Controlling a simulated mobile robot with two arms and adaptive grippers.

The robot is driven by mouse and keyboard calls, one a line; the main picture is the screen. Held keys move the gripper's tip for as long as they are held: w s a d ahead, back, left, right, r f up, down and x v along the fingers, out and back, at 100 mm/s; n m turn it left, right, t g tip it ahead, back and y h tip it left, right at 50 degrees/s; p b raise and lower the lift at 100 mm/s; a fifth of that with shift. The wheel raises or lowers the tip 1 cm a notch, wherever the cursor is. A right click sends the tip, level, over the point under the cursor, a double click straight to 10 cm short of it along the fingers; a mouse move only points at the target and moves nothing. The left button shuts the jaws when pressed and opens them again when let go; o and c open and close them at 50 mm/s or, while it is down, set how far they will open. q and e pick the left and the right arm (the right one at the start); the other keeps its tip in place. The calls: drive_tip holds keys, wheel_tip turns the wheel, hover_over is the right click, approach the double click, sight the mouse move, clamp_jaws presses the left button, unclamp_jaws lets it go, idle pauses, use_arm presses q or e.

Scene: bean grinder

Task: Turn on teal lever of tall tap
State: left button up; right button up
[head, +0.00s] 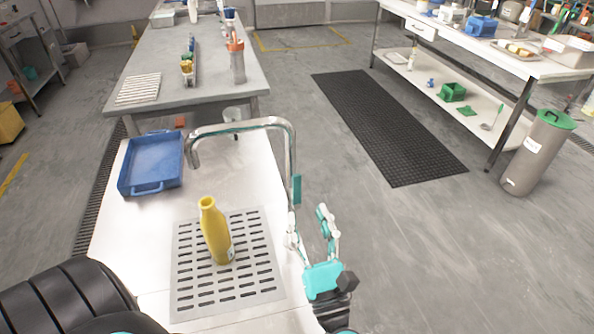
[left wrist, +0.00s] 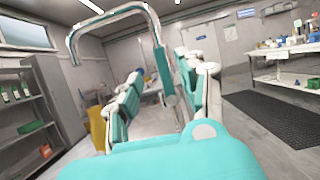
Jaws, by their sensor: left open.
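The tall chrome tap (head: 292,150) rises at the right edge of the white counter, and its spout bends left. Its teal lever (head: 296,190) is on the upright pipe. My left gripper (head: 308,230) is open, just below and right of the lever in the head view. In the left wrist view the tap (left wrist: 150,22) arches overhead, and the teal lever (left wrist: 164,72) shows between the spread fingers of my left gripper (left wrist: 160,76). I cannot tell whether a finger touches the lever or pipe. My right gripper is not in view.
A yellow bottle (head: 214,232) stands on the slotted drain plate (head: 185,292), left of the tap. A blue tray (head: 152,163) lies farther back on the counter. A black floor mat (head: 385,125) and a grey bin (head: 535,155) are to the right. Open floor lies right of my gripper.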

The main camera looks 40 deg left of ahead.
sight(297, 182)
use_arm(q)
drive_tip(key=p+x, duration=0.2)
drive_tip(key=x, duration=0.6)
drive_tip(key=shift+r, duration=0.1)
drive_tip(key=shift+w+a+r, duration=0.1)
drive_tip(key=shift+w+a, duration=0.2)
drive_tip(key=shift+a, duration=0.05)
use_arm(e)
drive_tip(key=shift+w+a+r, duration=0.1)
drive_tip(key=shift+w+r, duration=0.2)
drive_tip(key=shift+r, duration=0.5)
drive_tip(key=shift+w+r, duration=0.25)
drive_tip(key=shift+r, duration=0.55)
use_arm(q)
clamp_jaws()
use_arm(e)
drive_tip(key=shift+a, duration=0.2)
